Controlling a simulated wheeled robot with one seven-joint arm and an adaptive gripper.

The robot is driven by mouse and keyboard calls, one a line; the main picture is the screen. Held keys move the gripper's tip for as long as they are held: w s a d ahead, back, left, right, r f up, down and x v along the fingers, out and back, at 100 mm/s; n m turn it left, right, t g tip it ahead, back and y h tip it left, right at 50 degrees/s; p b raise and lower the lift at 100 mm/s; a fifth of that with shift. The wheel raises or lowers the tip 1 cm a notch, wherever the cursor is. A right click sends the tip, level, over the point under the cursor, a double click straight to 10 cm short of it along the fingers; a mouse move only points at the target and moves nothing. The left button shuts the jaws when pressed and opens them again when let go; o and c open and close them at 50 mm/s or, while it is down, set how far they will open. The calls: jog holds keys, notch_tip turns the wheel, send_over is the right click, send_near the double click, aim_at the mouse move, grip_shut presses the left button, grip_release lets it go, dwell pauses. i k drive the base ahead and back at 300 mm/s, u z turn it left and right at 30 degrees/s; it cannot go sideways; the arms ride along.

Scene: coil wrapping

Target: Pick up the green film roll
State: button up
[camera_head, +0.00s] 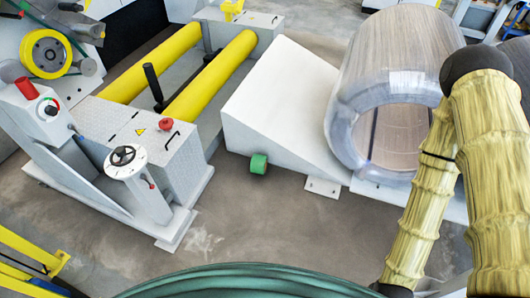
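The green film roll (258,163) is a small green cylinder on the grey floor. It lies on its side by the lower edge of the white wedge-shaped ramp (275,98), left of the ramp's pointed end. One round end of the roll faces the camera's right side. My arm, in a yellowish sleeve, is at the right and reaches down to the bottom edge of the picture. My gripper is not visible, so its state and distance from the roll are hidden.
A large wrapped coil (395,85) rests at the right behind the ramp. A grey machine with yellow rollers (210,78) and a control box (125,160) stands at the left. A yellow rail (30,255) is at lower left. The floor (270,225) in front of the roll is clear.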

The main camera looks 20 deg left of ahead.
aim_at(259, 162)
jog(key=i, duration=2)
jog(key=u, duration=1.55)
